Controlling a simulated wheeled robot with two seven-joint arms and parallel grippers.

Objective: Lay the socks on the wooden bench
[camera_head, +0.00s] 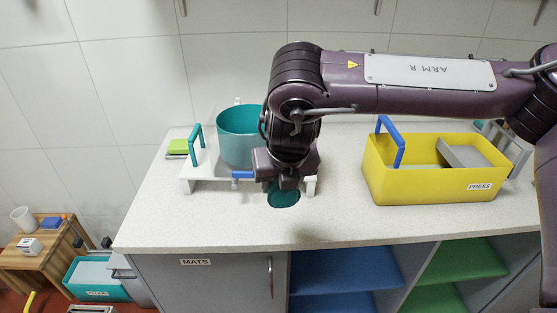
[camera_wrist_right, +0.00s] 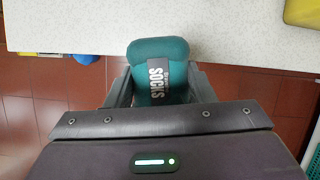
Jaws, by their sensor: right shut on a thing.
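The socks are a teal bundle with a dark band lettered SOCKS. In the right wrist view the socks (camera_wrist_right: 158,48) sit between the fingers of my right gripper (camera_wrist_right: 159,88), which is shut on them. In the head view the socks (camera_head: 284,198) hang under the right gripper (camera_head: 284,184), near the front edge of the pale counter. The wooden bench (camera_head: 24,262) stands low at the far left, apart from the counter. My left gripper is not in view.
A teal pot (camera_head: 238,138) stands on a white stand (camera_head: 205,172) behind the gripper. A yellow PRESS bin (camera_head: 420,185) is on the counter (camera_head: 215,225) at right. The bench holds a white cup (camera_head: 22,219), a white box (camera_head: 30,246) and a blue item (camera_head: 51,221). A teal bin (camera_head: 92,282) stands beside it.

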